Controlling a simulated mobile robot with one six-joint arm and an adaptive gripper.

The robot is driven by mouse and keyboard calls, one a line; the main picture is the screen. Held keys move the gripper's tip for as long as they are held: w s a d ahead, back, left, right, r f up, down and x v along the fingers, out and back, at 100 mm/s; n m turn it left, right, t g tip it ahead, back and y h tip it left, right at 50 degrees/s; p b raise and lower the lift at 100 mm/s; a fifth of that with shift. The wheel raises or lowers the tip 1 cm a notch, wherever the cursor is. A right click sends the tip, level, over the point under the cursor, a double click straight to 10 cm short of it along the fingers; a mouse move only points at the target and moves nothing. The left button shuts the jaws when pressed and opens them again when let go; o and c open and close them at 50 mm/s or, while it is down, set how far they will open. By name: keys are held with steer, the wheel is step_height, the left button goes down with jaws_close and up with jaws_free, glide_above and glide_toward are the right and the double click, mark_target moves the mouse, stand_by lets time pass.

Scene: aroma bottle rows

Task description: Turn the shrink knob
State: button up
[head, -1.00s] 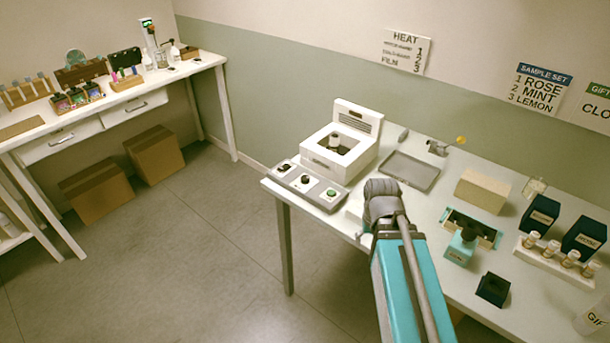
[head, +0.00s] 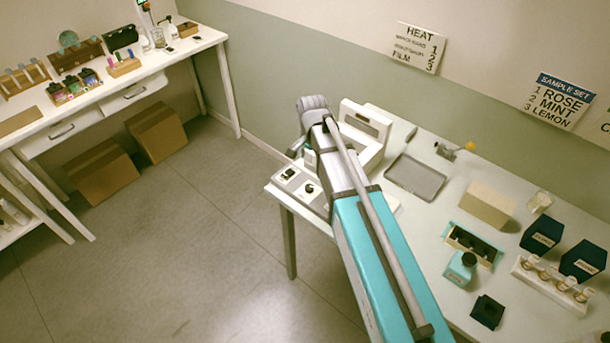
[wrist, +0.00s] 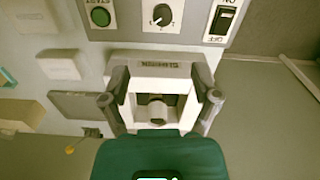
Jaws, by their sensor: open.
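The shrink knob (wrist: 162,14) is a dark round knob with a light pointer on a white dial, at the top middle of the grey control panel (wrist: 120,30) in the wrist view. It also shows in the head view as a small black knob (head: 309,188). My gripper (wrist: 161,85) is open and empty. Its two fingers frame the white machine's window (wrist: 156,108) in the wrist view, apart from the knob, which lies beyond the fingertips. My arm hides part of the panel and machine in the head view.
A green button (wrist: 101,17) and a black rocker switch (wrist: 223,20) flank the knob. The white machine (head: 369,120) stands behind the panel, with a grey tray (head: 415,178) to its right. A cyan bottle (head: 461,269) stands further right.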

mark_target(309, 187)
steer(key=shift+w+a, duration=0.1)
steer(key=shift+a, duration=0.1)
steer(key=shift+f+b, duration=0.15)
steer(key=shift+b, duration=0.15)
step_height(309, 187, down, 13)
steer(key=b, duration=1.3)
steer(key=shift+f, duration=0.15)
stand_by(0.4)
jaws_close()
